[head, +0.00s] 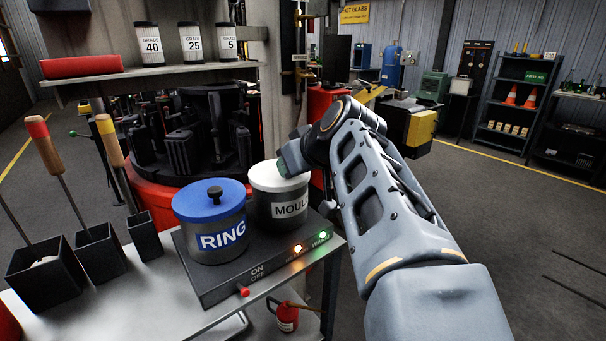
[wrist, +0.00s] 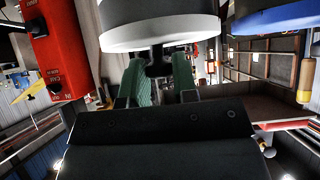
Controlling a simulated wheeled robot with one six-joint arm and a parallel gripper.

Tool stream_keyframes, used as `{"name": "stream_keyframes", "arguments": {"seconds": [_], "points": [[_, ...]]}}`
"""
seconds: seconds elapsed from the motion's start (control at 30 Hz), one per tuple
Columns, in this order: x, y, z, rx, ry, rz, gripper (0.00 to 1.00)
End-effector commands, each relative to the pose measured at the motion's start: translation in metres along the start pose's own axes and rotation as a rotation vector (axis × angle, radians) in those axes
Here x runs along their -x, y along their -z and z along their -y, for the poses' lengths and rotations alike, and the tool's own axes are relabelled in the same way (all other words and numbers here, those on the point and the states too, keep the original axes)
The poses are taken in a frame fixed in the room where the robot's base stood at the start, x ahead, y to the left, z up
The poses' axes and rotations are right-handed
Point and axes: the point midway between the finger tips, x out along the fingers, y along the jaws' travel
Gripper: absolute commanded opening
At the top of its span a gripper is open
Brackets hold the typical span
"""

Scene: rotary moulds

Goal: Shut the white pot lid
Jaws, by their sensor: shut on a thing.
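The white lid (head: 277,177) sits level on the dark pot labelled MOULD (head: 290,210), on the black heater base. I see no clear gap between lid and pot. In the wrist view the lid (wrist: 160,34) fills the top, with the dark pot wall (wrist: 140,10) behind it. My gripper (head: 287,163) is over the lid from the right. In the wrist view its green fingers (wrist: 159,66) are shut on the lid's dark knob (wrist: 157,57). In the head view the gripper hides the knob.
The blue-lidded RING pot (head: 210,217) stands close on the left. Lit lamps and a red switch (head: 244,292) are on the base's front. Tool holders (head: 99,250) stand further left. A shelf with grade canisters (head: 190,42) is behind.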

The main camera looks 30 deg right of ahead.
Motion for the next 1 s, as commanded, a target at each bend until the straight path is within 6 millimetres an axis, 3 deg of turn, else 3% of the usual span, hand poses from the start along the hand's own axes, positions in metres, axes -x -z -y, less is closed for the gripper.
{"name": "stream_keyframes", "arguments": {"seconds": [0.57,0.6,0.83,1.0], "points": [[-0.0029,-0.0023,0.0050,0.007,0.013,-0.017,0.00],[-0.0030,-0.0025,0.0050,0.006,0.013,-0.016,0.30],[-0.0026,-0.0021,0.0044,0.006,0.011,-0.018,0.51],[-0.0023,-0.0018,0.0043,0.006,0.010,-0.018,0.51]]}}
